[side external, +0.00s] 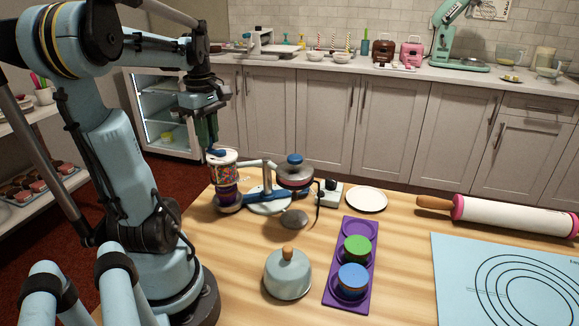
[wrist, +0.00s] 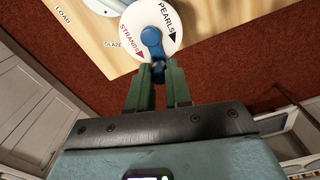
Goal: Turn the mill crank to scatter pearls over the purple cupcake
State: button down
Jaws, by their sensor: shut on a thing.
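The mill (side external: 224,170) is a clear cylinder of coloured sprinkles with a white top, at the left end of the turntable in the side view. In the wrist view its white top (wrist: 168,22) reads PEARLS and STRANDS, and the blue crank (wrist: 152,37) lies across it. My gripper (wrist: 160,76) is shut on the crank's blue handle, which shows partly between its green fingers. The gripper also shows above the mill in the side view (side external: 212,148). The purple cupcake (side external: 227,192) appears directly under the mill, on a round pad (side external: 229,206); its top is hard to make out.
A second station with a blue knob (side external: 295,160) stands to the right. A purple tray (side external: 335,292) holds a green cupcake (side external: 357,249) and a blue one (side external: 352,279); its far slot is empty. A domed cover (side external: 288,275), white plate (side external: 367,199) and rolling pin (side external: 505,216) are nearby.

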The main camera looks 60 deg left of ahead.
jog(key=shift+w, duration=0.2)
jog(key=shift+w+a, duration=0.15)
jog(key=shift+w, duration=0.35)
jog(key=c, duration=1)
grip_release()
jog(key=shift+s, duration=0.1)
jog(key=shift+c, duration=0.2)
jog(key=shift+a+r, duration=0.1)
notch_tip(320, 180, up, 7)
